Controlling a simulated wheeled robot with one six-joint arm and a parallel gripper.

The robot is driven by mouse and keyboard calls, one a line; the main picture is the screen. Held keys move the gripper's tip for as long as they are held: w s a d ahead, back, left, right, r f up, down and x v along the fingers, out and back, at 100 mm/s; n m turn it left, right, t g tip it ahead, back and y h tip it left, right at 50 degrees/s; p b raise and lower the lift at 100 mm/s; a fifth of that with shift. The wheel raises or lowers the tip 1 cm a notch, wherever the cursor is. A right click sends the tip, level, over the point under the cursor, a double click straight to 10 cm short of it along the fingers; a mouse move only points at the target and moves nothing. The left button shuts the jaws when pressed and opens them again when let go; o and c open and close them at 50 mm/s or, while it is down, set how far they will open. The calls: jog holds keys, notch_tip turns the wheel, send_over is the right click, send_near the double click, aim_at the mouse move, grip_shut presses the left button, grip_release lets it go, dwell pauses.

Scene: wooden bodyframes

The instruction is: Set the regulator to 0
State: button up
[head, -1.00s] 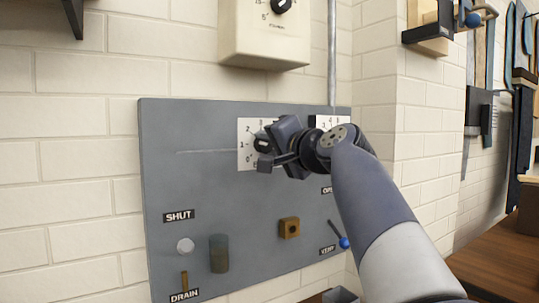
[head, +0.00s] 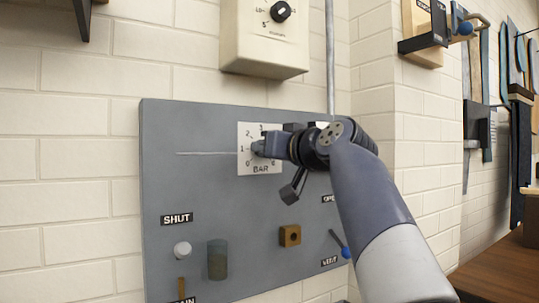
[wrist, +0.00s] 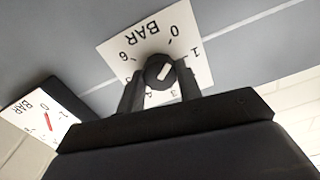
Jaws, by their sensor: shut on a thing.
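The regulator is a black round knob with a white pointer mark, on a white BAR dial plate (head: 247,138) on a grey panel. In the wrist view the knob (wrist: 155,66) sits between my two fingers, and its mark points roughly towards 1. The 0 (wrist: 173,32) shows above it in that view. My gripper (head: 260,147) is shut on the knob and hides much of it in the head view. A second BAR gauge (wrist: 42,117) shows at the left in the wrist view, its red needle near 0 to 1.
The grey panel (head: 190,125) also carries a SHUT label, a white knob (head: 182,249), a dark cylinder (head: 217,259), a wooden block (head: 290,236) and a blue-tipped VENT lever (head: 345,251). A cream box (head: 262,58) with a dial hangs above.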

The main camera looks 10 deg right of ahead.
jog(key=shift+f+n, duration=0.15)
jog(key=shift+n, duration=0.65)
jog(key=o, duration=1)
jog(key=shift+c, duration=0.2)
jog(key=b+v, duration=0.1)
jog(key=v, duration=0.9)
jog(key=shift+s+d+b, duration=0.15)
jog(key=shift+s+b, duration=0.2)
jog(key=shift+s, duration=0.05)
jog(key=shift+w, duration=0.15)
